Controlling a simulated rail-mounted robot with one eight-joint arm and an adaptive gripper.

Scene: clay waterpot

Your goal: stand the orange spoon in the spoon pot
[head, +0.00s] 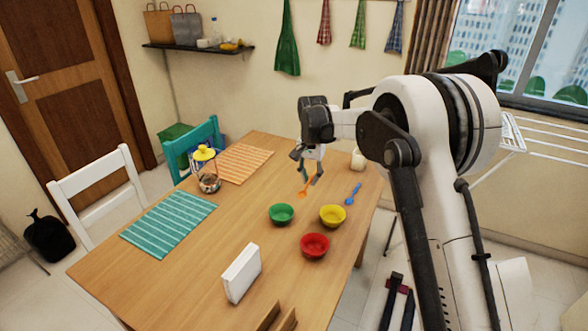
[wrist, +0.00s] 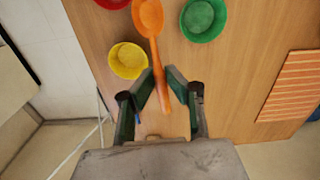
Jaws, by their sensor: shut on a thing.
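The orange spoon (head: 303,189) is in my gripper (head: 311,177), over the far half of the wooden table. In the wrist view my gripper (wrist: 163,75) is shut on the handle of the orange spoon (wrist: 152,25); its bowl end points away from the gripper. The spoon looks large against the bowls there, so it seems raised off the table. A small cream pot (head: 358,159) stands near the table's far right edge, to the right of my gripper; I cannot tell for sure that it is the spoon pot. It is not visible in the wrist view.
A blue spoon (head: 352,194) lies right of my gripper. Green (head: 281,214), yellow (head: 332,216) and red (head: 315,245) bowls stand nearer. A yellow-topped jar (head: 208,183), a white block (head: 242,273) and two placemats are on the table. The table's middle left is clear.

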